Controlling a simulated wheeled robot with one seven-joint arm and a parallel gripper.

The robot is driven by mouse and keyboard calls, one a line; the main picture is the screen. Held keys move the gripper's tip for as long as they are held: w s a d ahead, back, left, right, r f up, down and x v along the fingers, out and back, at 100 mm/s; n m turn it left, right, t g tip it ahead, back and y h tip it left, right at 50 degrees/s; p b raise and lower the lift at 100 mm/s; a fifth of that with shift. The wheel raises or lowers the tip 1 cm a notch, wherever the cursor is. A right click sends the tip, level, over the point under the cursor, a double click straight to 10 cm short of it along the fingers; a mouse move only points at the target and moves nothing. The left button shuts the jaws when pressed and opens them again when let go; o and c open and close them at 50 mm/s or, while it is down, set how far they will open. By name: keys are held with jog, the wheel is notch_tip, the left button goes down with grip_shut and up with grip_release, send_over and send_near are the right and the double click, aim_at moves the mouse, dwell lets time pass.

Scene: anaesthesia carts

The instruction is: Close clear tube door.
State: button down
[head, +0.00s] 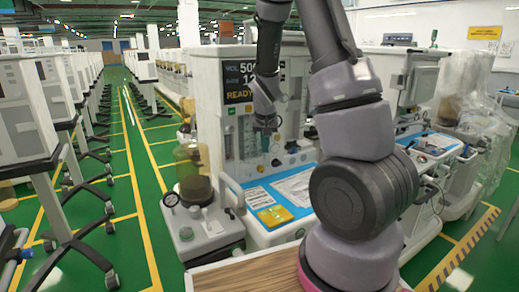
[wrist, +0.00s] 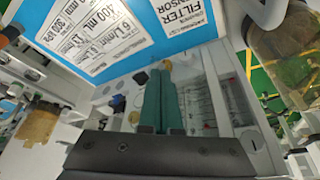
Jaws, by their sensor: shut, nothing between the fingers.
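The anaesthesia machine (head: 210,110) stands in front of me. Its tube panel (head: 240,138) is on the front face, left of my gripper (head: 267,130) in the head view. In the wrist view, tubes with fine red markings (wrist: 198,108) lie just right of my gripper (wrist: 162,72). A pale upright strip (wrist: 238,85) runs along the right side of these tubes; I cannot tell whether it is the clear door's edge. The door's angle is not clear. My gripper's two green fingers are together and empty, close to the panel; contact cannot be told.
Below the panel is a blue work surface (head: 258,190) with printed sheets and a yellow card. An amber canister (head: 192,165) stands at the left of the machine. A second cart (head: 425,140) stands to the right. The green floor aisle at the left is clear.

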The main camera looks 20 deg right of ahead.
jog(key=w+d+n+y, duration=0.2)
jog(key=w+d+n, duration=0.4)
jog(key=w+n, duration=0.1)
jog(key=shift+w+d+n+y, duration=0.15)
jog(key=shift+w+n+y, duration=0.2)
jog(key=shift+w, duration=0.35)
dwell(0.6)
